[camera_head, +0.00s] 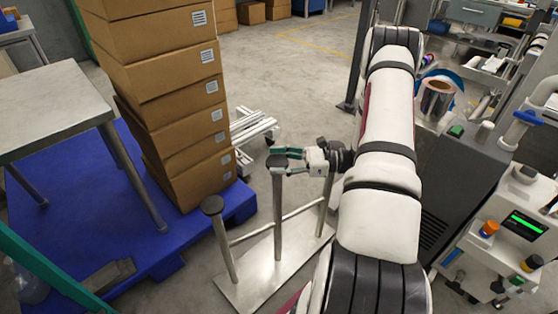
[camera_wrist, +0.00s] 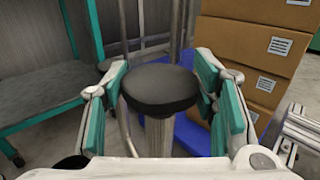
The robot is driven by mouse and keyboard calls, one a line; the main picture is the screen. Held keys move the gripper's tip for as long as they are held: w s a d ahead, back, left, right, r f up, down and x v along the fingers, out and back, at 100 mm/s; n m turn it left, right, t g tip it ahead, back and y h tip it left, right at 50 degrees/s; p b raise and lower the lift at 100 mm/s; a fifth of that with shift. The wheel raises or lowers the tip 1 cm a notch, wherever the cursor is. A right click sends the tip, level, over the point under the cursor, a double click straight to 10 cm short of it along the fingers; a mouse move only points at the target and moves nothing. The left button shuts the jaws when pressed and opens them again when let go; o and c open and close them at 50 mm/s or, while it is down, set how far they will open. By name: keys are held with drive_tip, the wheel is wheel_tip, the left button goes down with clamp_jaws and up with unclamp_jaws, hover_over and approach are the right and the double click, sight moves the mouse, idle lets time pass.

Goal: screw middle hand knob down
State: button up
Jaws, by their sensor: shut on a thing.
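The middle hand knob (camera_head: 277,160) is a dark round disc on top of an upright metal post (camera_head: 278,215) of a stand. My gripper (camera_head: 282,160) is shut on this knob from the right, with its green-padded fingers on either side. In the wrist view the knob (camera_wrist: 160,85) sits level between the two fingers, with its post below it. Another dark knob (camera_head: 212,205) tops the shorter-looking front-left post. A third post (camera_head: 326,190) stands to the right, its top partly hidden behind my gripper and arm.
A flat metal base plate (camera_head: 250,291) carries the posts, joined by a rail. Stacked cardboard boxes (camera_head: 170,115) stand on a blue pallet (camera_head: 85,225) at left, beside a metal table (camera_head: 45,105). White metal profiles (camera_head: 250,128) lie behind. A cluttered workstation (camera_head: 485,215) is at right.

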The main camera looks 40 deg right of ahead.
drive_tip(key=shift+s+r+m+t+h+p, duration=0.1)
drive_tip(key=shift+r+m+t+h+p, duration=0.05)
drive_tip(key=shift+m+t+h+p, duration=0.7)
drive_tip(key=shift+m+t+h, duration=0.55)
drive_tip(key=shift+t+h, duration=0.1)
drive_tip(key=shift+h, duration=0.1)
drive_tip(key=o, duration=1.2)
drive_tip(key=v, duration=1.1)
drive_tip(key=shift+s+d, duration=0.25)
drive_tip(key=shift+s, duration=0.1)
